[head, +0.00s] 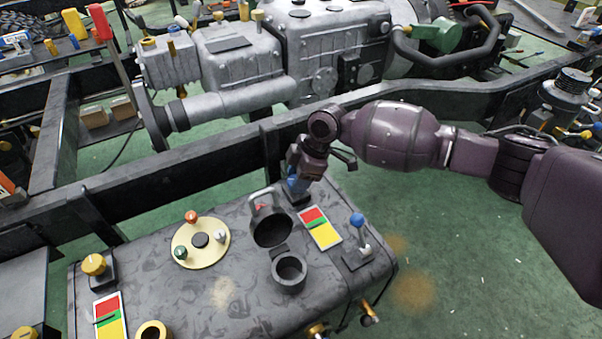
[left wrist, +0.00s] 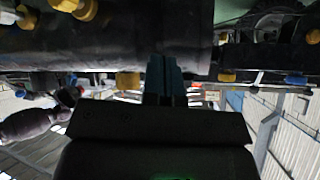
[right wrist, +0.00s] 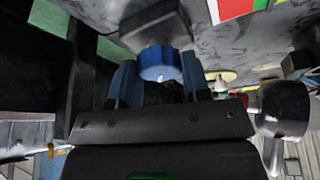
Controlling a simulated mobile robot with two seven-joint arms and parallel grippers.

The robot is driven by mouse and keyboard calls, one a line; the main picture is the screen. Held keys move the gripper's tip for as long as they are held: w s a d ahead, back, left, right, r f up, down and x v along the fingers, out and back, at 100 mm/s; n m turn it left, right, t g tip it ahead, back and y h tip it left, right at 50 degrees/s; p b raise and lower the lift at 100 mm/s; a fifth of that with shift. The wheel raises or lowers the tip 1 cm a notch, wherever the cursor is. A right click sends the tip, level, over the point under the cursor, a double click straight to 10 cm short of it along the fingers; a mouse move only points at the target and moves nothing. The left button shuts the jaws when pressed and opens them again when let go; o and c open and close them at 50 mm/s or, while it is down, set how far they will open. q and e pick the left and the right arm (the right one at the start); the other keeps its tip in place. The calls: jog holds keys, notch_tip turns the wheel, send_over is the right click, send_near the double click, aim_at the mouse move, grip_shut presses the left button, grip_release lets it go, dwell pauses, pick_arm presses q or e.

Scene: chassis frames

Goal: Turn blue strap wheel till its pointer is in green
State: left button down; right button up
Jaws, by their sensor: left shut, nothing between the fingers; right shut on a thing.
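The blue strap wheel (right wrist: 160,63) sits on a dark mount on the grey tank, between the fingers of my right gripper (right wrist: 160,84). In the head view my right gripper (head: 297,178) reaches down over the wheel at the tank's far edge and mostly hides it. The gripper is shut on the wheel. A red, green and yellow card (head: 320,228) lies beside the wheel; where its pointer stands is too small to tell. My left gripper (left wrist: 164,78) is shut and empty in the left wrist view, under a dark body, and is out of the head view.
On the tank top (head: 225,292) stand a filler neck with open cap (head: 271,230), a round plate with colored knobs (head: 201,241), a blue-knobbed lever (head: 358,222) and a yellow wheel (head: 94,264) with its own card (head: 110,318). A chassis rail (head: 190,180) runs behind the tank.

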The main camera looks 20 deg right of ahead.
jog(key=shift+a+r+m+t+p, duration=0.1)
jog(key=shift+m+t+p, duration=0.2)
jog(key=shift+m+p, duration=0.3)
